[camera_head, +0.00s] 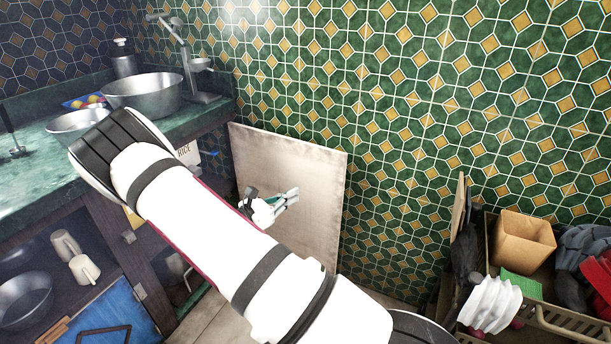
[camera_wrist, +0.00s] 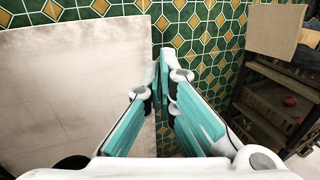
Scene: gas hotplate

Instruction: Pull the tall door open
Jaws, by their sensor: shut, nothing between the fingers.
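The tall door (camera_head: 318,170) is a pale beige flat panel. In the head view it stands upright beside the right end of the counter, in front of the green tiled wall, swung out from the cabinet. It also fills the left of the wrist view (camera_wrist: 75,85). My gripper (camera_head: 294,193) shows in front of the door's face in the head view. In the wrist view the teal fingers (camera_wrist: 163,75) are together, empty, near the door's right edge. I cannot tell whether they touch it. My arm hides part of the cabinet and the door's lower left.
A green counter (camera_head: 60,165) with metal bowls (camera_head: 145,92) is at the left. Open shelves below hold mugs (camera_head: 83,269) and a blue box (camera_head: 112,318). At the right, a rack (camera_head: 565,322) holds a cardboard box (camera_head: 523,240). Tiled wall lies between.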

